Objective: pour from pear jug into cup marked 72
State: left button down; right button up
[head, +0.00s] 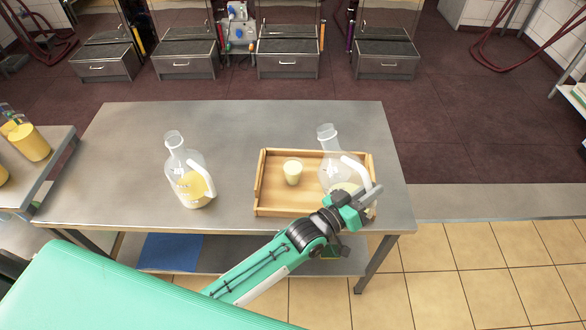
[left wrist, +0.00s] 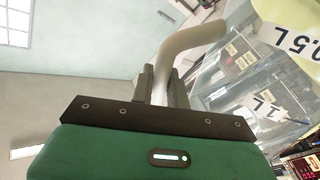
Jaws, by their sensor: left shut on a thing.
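A clear jug (head: 332,172) with a white handle and pale liquid low inside is over the right part of the wooden tray. It looks near upright; I cannot tell whether its base touches the tray. My left gripper (head: 364,196) is shut on its white handle, which also shows between the fingers in the left wrist view (left wrist: 178,62). The jug wall (left wrist: 255,85) there carries "0.5 L" and "1 L" marks. A small cup (head: 293,172) with pale contents stands in the tray, left of the jug. I cannot read any number or fruit name. My right gripper is out of view.
A second jug (head: 188,180) with yellow liquid stands on the steel table (head: 240,122), left of the tray (head: 262,180). Yellow-filled bottles (head: 30,142) stand on a side table at left. The table's back and the space between second jug and tray are clear.

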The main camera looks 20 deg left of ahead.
pick_arm(q)
jog(key=shift+s+d+r+m, duration=0.2)
jog(key=shift+d+m, duration=0.1)
jog(key=shift+m, duration=0.3)
jog(key=shift+d+f, duration=0.1)
jog(key=shift+f, duration=0.1)
